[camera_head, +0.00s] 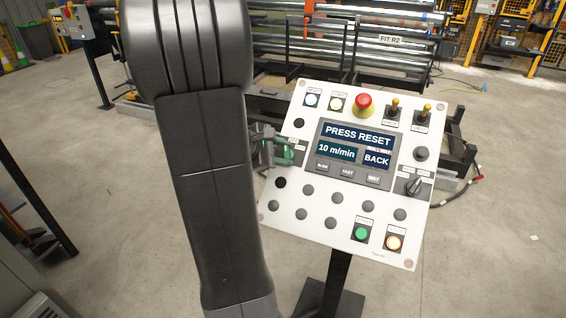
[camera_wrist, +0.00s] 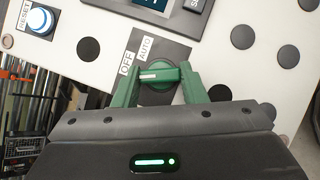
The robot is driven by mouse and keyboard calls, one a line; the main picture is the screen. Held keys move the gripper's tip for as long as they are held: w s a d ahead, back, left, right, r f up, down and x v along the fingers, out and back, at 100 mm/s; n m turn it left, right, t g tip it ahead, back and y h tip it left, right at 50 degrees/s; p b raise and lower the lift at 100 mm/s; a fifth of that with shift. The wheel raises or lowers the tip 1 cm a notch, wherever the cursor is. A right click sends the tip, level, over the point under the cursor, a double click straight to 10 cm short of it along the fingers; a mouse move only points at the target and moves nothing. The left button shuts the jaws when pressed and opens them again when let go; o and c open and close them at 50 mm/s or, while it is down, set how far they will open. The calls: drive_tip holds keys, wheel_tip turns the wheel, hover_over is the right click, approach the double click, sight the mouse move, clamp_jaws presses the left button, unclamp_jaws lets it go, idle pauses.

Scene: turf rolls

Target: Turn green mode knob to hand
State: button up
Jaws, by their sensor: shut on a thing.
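The green mode knob (camera_wrist: 158,73) is on the white control panel, on a dark plate with the labels OFF (camera_wrist: 127,61) and AUTO (camera_wrist: 146,48). A hand label does not show in the wrist view. The knob's grip bar lies roughly crosswise, with a white mark on its left part. My gripper (camera_wrist: 159,80) has its green fingers on either side of the bar, shut on it. In the head view, my gripper (camera_head: 271,149) is at the panel's left edge; my arm is beside it, and only part of the green knob (camera_head: 287,153) shows.
The panel's screen (camera_head: 356,144) reads PRESS RESET, 10 m/min and BACK. A red emergency stop (camera_head: 363,102), toggle switches (camera_head: 394,105) and a black selector (camera_head: 413,187) are on the panel. A blue-white reset button (camera_wrist: 40,20) is near the gripper. Metal rollers (camera_head: 345,45) stand behind.

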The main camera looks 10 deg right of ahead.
drive_tip(key=shift+s+f+n+t+b, duration=0.1)
drive_tip(key=shift+n+t+b, duration=0.45)
drive_tip(key=shift+n+b, duration=0.45)
drive_tip(key=shift+f+n+t+b, duration=0.1)
drive_tip(key=shift+n+t+b, duration=0.6)
drive_tip(key=shift+n, duration=0.8)
drive_tip(key=o, duration=1)
drive_tip(key=shift+r, duration=0.1)
drive_tip(key=p+v, duration=0.2)
drive_tip(key=v, duration=1.1)
drive_tip(key=shift+s+a, duration=0.15)
drive_tip(key=shift+a, duration=0.25)
drive_tip(key=shift+d, duration=0.1)
drive_tip(key=shift+b+x, duration=1.2)
drive_tip(key=shift+x, duration=5.6)
